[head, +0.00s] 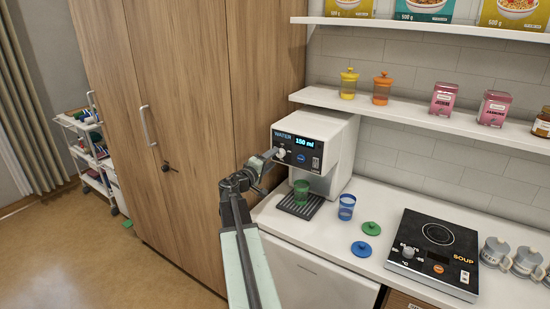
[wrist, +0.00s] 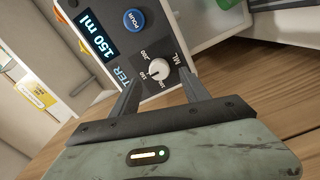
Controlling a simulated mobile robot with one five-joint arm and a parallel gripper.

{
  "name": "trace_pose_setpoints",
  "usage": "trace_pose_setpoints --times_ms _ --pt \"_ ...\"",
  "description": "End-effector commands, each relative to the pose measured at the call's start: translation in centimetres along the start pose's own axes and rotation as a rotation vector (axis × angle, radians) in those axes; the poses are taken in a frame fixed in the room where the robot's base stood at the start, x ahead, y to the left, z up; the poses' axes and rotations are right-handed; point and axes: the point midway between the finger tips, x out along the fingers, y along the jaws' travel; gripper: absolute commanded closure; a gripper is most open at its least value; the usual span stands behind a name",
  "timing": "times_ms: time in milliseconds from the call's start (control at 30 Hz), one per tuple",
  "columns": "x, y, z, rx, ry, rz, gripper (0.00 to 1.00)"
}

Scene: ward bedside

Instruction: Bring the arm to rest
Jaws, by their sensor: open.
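My arm reaches up from the bottom middle of the head view, and my gripper (head: 268,158) is at the front of the white water dispenser (head: 333,133). In the wrist view my gripper (wrist: 158,90) is open, its two fingers on either side of the white dial (wrist: 158,72). I cannot tell whether the fingers touch the dial. The display (wrist: 98,36) reads 150 ml, and a blue POUR button (wrist: 133,20) sits beside it. A green cup (head: 301,190) stands on the drip tray under the spout.
A blue cup (head: 346,206), a green lid (head: 371,228) and a blue lid (head: 361,249) are on the counter. A hot plate (head: 435,252) and grey mugs (head: 526,262) are at the right. A tall wooden cabinet (head: 195,120) stands left of the dispenser. Open floor (head: 90,255) lies at the left.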

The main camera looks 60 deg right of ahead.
Motion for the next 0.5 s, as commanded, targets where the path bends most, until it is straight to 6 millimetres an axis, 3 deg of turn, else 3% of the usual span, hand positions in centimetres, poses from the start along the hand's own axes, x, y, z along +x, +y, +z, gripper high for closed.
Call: trace_pose_setpoints --times_ms 100,200,500 --pt "-2.8 0.0 0.2 0.000 0.002 -0.001 0.46" --pt "-4.2 0.0 0.1 0.000 0.002 -0.001 0.46" --pt "-4.5 0.0 0.0 0.000 0.000 0.000 0.46"
